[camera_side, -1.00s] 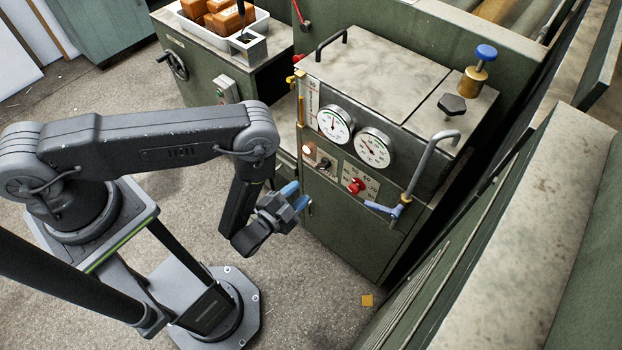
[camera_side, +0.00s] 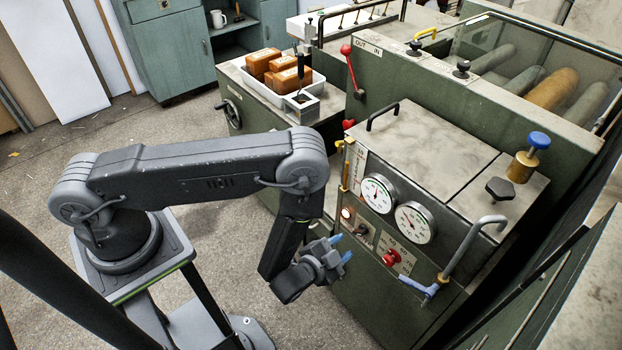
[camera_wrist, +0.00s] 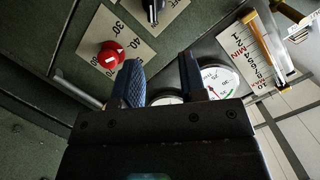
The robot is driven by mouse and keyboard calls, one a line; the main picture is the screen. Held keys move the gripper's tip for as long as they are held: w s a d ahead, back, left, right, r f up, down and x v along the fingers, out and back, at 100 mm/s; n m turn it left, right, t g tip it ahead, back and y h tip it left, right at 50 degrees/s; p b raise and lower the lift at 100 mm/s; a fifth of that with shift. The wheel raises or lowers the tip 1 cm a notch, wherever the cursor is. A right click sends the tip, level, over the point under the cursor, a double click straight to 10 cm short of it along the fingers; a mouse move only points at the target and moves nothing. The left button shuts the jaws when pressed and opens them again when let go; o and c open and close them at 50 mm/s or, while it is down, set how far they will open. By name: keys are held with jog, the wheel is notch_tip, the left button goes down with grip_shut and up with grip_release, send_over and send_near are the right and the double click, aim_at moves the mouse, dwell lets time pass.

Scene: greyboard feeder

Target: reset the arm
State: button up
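My gripper (camera_side: 341,248) hangs in front of the green machine's control panel, with its blue fingertips toward the panel and no contact visible. In the wrist view my gripper (camera_wrist: 161,62) has its two fingers apart, with nothing between them. The arm reaches out to the right, then bends down at the elbow. The green machine (camera_side: 375,300) carries two round gauges, a red knob (camera_side: 391,257) and a blue-handled lever (camera_side: 425,289). The red knob also shows at the left of the wrist view (camera_wrist: 110,54).
A white tray (camera_side: 315,85) with orange-brown blocks stands on a bench behind the arm. A bent grey pipe (camera_side: 470,240) and a blue-topped brass valve (camera_side: 525,160) rise at the right. Open floor (camera_side: 225,255) lies left of the machine.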

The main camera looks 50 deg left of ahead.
jog(key=w+r+n+g, duration=0.1)
jog(key=r, duration=0.3)
jog(key=w+r+n+g, duration=0.1)
jog(key=w+r+g, duration=0.1)
jog(key=r, duration=0.3)
jog(key=w+r+n+g+h, duration=0.1)
jog(key=w+r+g, duration=0.1)
jog(key=r, duration=0.2)
jog(key=shift+w+d+r+n, duration=0.2)
jog(key=shift+d+r+n, duration=0.1)
jog(key=shift+r+n, duration=0.1)
jog(key=s+a+r+g+h, duration=0.1)
jog(key=s+a+r, duration=0.15)
jog(key=r, duration=0.55)
jog(key=s+a+r+n+g+h, duration=0.1)
jog(key=s+a+r, duration=0.1)
jog(key=s+r, duration=0.35)
jog(key=s+a+r+g, duration=0.1)
jog(key=s+a+r, duration=0.1)
jog(key=r, duration=0.7)
jog(key=s+a+r+g, duration=0.1)
jog(key=s+a+r, duration=0.1)
jog(key=s, duration=0.4)
jog(key=s+a+r+n+y, duration=0.1)
jog(key=s+a+r, duration=0.1)
jog(key=s+a, duration=0.2)
jog(key=s, duration=0.3)
jog(key=shift+s+r+g, duration=0.15)
jog(key=shift+r+g, duration=0.1)
jog(key=shift+g, duration=0.15)
